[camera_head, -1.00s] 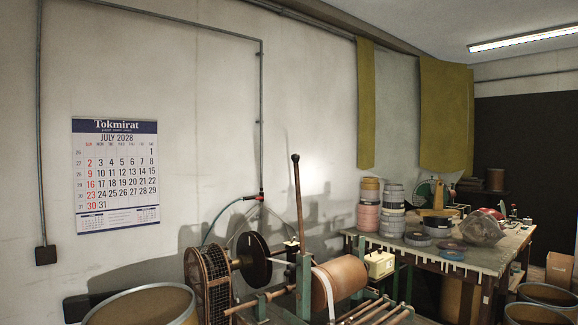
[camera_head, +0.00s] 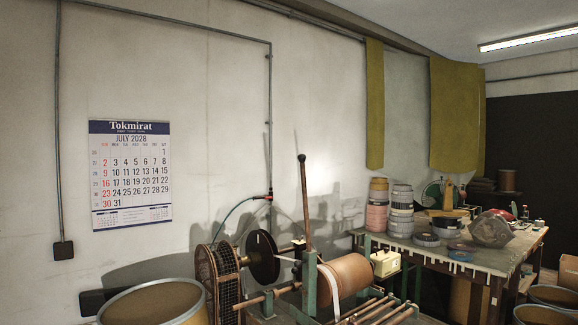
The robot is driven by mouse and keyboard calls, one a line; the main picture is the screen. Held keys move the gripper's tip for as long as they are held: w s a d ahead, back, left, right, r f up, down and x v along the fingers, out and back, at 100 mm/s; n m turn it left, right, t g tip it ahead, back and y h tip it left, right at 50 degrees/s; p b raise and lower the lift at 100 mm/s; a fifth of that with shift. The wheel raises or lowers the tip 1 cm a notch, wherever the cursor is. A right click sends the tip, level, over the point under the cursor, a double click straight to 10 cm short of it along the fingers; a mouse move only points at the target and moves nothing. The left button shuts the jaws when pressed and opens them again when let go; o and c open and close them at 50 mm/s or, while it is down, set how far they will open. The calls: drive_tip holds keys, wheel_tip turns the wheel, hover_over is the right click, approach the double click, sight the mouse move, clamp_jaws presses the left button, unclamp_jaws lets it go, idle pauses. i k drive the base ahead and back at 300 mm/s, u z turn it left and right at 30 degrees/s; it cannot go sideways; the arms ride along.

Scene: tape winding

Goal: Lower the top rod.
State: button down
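A tape winding machine stands at the bottom middle of the head view. An upright dark rod with a round knob (camera_head: 304,205) rises from its green frame (camera_head: 309,283), tilted slightly. A brown drum (camera_head: 346,276) lies beside it with a white tape (camera_head: 331,290) running over its left end. A lower rod (camera_head: 264,298) runs sideways left of the frame, and several rods (camera_head: 377,311) lie below the drum. I cannot tell for certain which one is called the top rod. My gripper is not in view.
A spoked reel (camera_head: 220,280) and a dark disc (camera_head: 262,257) stand left of the frame. A large round drum (camera_head: 152,302) is at the lower left. A workbench (camera_head: 468,268) with stacked tape rolls (camera_head: 377,204) stands to the right. The wall behind holds a calendar (camera_head: 130,175).

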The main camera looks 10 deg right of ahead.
sight(302, 158)
drive_tip(key=z, duration=0.05)
drive_tip(key=i, duration=1)
drive_tip(key=u, duration=0.05)
